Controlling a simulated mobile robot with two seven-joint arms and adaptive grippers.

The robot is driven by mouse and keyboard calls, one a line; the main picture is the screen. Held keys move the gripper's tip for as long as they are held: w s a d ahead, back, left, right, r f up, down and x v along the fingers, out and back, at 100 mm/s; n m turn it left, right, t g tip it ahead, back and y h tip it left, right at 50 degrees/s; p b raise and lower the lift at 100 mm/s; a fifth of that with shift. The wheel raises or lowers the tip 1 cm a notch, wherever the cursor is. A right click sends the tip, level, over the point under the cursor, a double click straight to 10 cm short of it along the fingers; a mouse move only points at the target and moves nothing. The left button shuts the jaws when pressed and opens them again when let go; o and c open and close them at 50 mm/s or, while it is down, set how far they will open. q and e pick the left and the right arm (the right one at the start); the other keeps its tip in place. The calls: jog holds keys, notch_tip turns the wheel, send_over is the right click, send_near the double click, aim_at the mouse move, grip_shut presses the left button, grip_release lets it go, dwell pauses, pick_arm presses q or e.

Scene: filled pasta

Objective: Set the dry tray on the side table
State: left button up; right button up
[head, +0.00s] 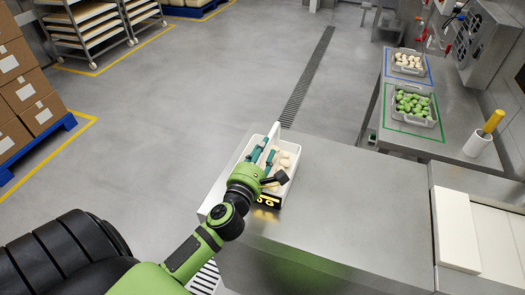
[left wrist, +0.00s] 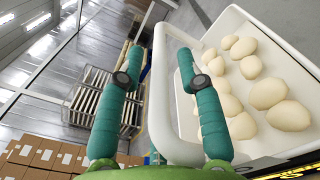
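A white tray (head: 291,180) with several pale, rounded dough pieces sits at the left end of a steel counter (head: 345,215). It fills the right of the left wrist view (left wrist: 295,75). My left gripper (head: 262,154) is over the tray's left side. In the left wrist view its two teal fingers (left wrist: 160,55) stand apart, one on each side of the white handle, with a visible gap beside the left finger. A steel table (head: 450,100) stands at the upper right. My right gripper is not in view.
On that table, a tray of pale pieces (head: 409,62) sits in a blue outline and a tray of green pieces (head: 413,105) in a green outline. A yellow-handled item in a white holder (head: 480,142) stands nearby. Boxes (head: 28,90) and racks (head: 90,22) are at left. Floor between is clear.

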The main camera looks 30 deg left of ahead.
pick_arm(q)
jog(key=shift+r, duration=0.25)
jog(key=b+v, duration=0.3)
jog(key=v, duration=0.9)
jog(key=shift+b, duration=0.3)
jog(key=shift+f, duration=0.15)
